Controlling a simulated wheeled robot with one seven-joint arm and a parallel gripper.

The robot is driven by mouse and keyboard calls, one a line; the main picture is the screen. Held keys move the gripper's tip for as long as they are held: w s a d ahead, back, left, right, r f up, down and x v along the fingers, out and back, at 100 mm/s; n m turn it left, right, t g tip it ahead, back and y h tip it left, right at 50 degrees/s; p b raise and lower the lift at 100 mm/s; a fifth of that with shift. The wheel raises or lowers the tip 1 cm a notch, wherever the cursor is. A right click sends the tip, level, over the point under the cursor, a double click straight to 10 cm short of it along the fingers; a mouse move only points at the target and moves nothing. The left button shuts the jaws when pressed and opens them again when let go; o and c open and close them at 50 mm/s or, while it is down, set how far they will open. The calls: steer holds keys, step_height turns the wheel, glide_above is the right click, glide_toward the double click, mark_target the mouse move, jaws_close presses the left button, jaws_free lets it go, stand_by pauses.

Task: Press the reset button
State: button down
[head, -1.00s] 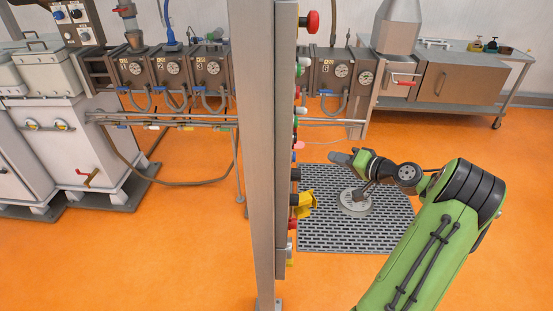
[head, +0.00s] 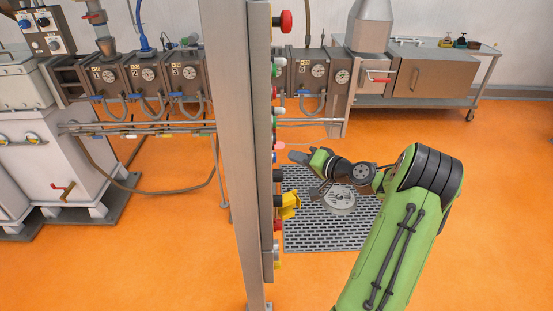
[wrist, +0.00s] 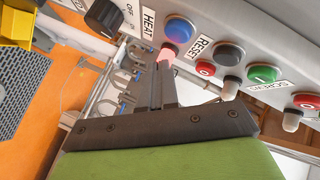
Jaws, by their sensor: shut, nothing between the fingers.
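The control panel (wrist: 222,32) runs across the top of the wrist view. A blue button (wrist: 178,29) sits beside the RESET label (wrist: 199,48), and a pink lit lamp (wrist: 166,55) is next to it. My gripper (wrist: 165,68) is shut and empty. Its fingers point at the blue button and lamp and overlap the lamp's lower end. In the head view, my gripper (head: 292,157) points left at the edge-on panel (head: 261,190), with a small gap between them. The blue button's face cannot be made out there.
A black HEAT knob (wrist: 104,17) is left of the blue button. A dark button (wrist: 229,53), a red button (wrist: 205,68) and a green button (wrist: 262,73) lie to the right. A yellow switch (head: 289,206) juts from the panel below my gripper.

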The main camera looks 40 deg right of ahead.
steer(key=shift+w+a, duration=0.45)
steer(key=shift+a, duration=0.2)
stand_by(1.5)
steer(key=shift+w+a+b, duration=0.25)
steer(key=shift+a+b, duration=0.05)
steer(key=shift+a, duration=0.1)
steer(key=shift+w+a, duration=0.3)
steer(key=shift+a, duration=0.1)
stand_by(0.9)
steer(key=shift+s+d, duration=0.55)
steer(key=shift+d, duration=0.2)
steer(key=s+d, duration=0.2)
steer(key=d, duration=0.2)
steer(key=shift+s+d, duration=0.1)
steer(key=shift+s, duration=0.3)
